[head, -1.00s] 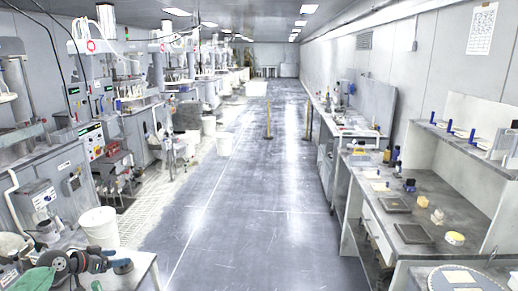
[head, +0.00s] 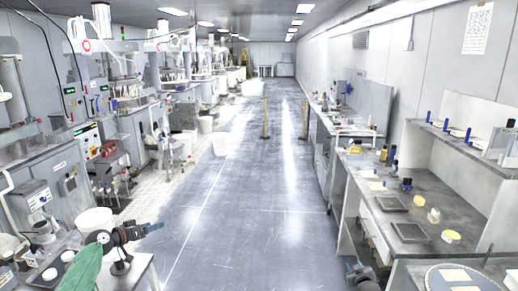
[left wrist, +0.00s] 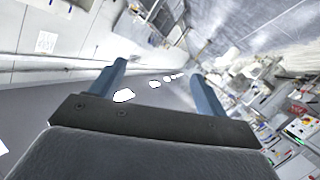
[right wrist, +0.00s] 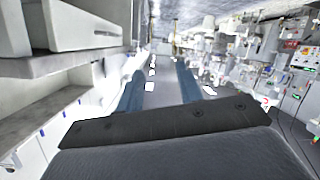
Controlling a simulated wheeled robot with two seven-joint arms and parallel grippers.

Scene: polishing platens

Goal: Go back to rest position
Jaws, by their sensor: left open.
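My left gripper (head: 152,228) shows at the lower left of the head view, held out level past the near left table, and it holds nothing. In the left wrist view its two blue fingers (left wrist: 160,82) stand wide apart with nothing between them. My right gripper (head: 353,268) shows at the bottom edge of the head view, left of the right bench; most of its arm is out of frame. In the right wrist view its blue fingers (right wrist: 157,80) are apart and empty.
A white bucket (head: 93,217) stands just behind my left arm. On the right, a long bench (head: 415,268) carries dark square plates (head: 409,232) and a round platen (head: 436,280) at the near end.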

